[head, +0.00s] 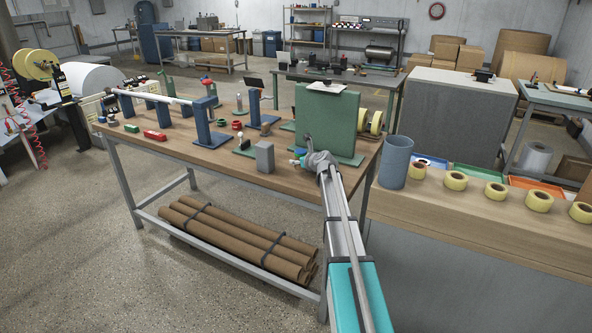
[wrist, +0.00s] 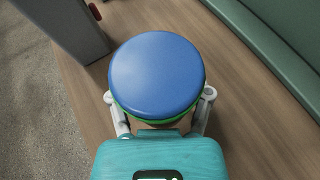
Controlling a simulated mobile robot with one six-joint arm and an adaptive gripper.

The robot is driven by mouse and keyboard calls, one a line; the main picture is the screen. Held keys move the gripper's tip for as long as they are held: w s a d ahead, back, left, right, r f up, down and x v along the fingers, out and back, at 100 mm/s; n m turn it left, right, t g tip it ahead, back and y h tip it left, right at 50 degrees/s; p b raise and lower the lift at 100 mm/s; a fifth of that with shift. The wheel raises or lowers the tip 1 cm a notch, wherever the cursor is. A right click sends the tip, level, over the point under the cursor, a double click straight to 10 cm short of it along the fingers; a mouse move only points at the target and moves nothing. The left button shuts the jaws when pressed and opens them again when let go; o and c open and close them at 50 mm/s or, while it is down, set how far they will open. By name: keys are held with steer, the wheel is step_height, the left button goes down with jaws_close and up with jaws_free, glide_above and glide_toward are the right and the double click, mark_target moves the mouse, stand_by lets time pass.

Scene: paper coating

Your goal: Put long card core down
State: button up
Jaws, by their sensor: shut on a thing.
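My gripper (head: 318,163) is over the wooden workbench (head: 225,148), beside the green upright panel. In the wrist view my gripper (wrist: 160,112) is shut around a round piece, one finger on each side. I take this piece for the long card core (wrist: 156,76), seen end-on. Its end is a flat blue disc with a green rim, and a sliver of tan shows below. Its length is hidden under the disc, so I cannot tell whether it touches the bench top. In the head view my arm and gripper largely hide it.
A grey block (head: 264,157) stands left of my gripper, and a green panel (head: 330,118) stands behind it. A grey-blue cup (head: 395,162) and several yellow tape rolls (head: 456,181) are on the right counter. Brown tubes (head: 238,240) lie on the lower shelf.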

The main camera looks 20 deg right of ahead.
steer(key=shift+f+b, duration=1.1)
steer(key=shift+f, duration=0.3)
steer(key=shift+f, duration=0.1)
steer(key=o, duration=1.2)
steer(key=shift+r, duration=0.2)
steer(key=p+v, duration=0.4)
steer(key=v, duration=0.8)
steer(key=shift+f+p, duration=0.15)
steer(key=shift+p, duration=0.25)
